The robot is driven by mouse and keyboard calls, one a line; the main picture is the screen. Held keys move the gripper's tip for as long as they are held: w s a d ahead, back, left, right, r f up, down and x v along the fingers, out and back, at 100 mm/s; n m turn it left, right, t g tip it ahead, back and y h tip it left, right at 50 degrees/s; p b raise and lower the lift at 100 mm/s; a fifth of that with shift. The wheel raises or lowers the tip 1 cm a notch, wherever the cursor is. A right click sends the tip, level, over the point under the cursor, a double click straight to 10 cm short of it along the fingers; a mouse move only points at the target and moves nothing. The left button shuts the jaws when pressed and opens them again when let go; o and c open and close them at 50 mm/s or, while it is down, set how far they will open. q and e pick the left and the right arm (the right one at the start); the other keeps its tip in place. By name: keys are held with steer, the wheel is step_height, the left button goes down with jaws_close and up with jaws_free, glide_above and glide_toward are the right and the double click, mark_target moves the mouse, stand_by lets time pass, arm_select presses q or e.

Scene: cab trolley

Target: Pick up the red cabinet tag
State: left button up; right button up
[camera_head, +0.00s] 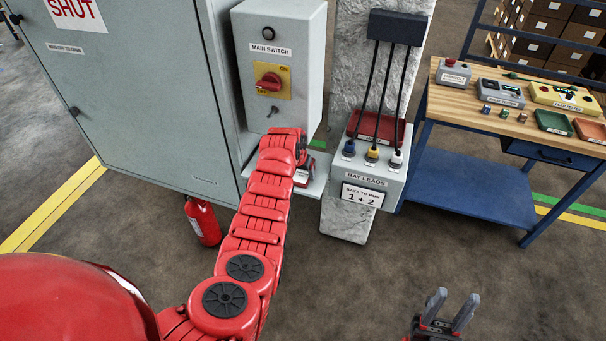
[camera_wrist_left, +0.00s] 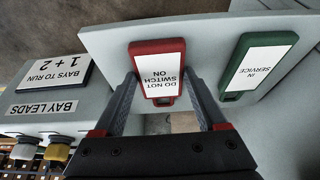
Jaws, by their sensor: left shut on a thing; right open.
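The red cabinet tag (camera_wrist_left: 158,46), with a white label reading "DO NOT SWITCH ON", shows upside down in the left wrist view at the pale shelf (camera_wrist_left: 205,40). My left gripper (camera_wrist_left: 161,84) has a finger on each side of the tag's lower part and is shut on it. In the head view my red arm mostly hides this gripper, beside the shelf under the main switch box (camera_head: 277,60). A green "IN SERVICE" tag (camera_wrist_left: 258,65) is at the right on the same shelf. My right gripper (camera_head: 450,300) is open and empty, low in the head view.
The bay leads box (camera_head: 368,181) with plugged cables stands right of the shelf. A grey cabinet (camera_head: 130,90) fills the left, with a fire extinguisher (camera_head: 204,222) below. A workbench (camera_head: 455,100) with several devices stands at the right. The floor in front is clear.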

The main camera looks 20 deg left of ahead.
mark_target(301, 176)
arm_select(q)
steer(key=shift+c, duration=1.1)
steer(key=shift+r, duration=0.3)
step_height(301, 176, up, 3)
steer(key=shift+r+p, duration=0.15)
steer(key=shift+p, duration=0.5)
steer(key=s+a+r, duration=0.1)
steer(key=s+a, duration=0.7)
steer(key=a, duration=0.5)
steer(key=shift+s+a+p, duration=0.2)
steer(key=shift+s+p, duration=0.2)
steer(key=shift+p, duration=0.05)
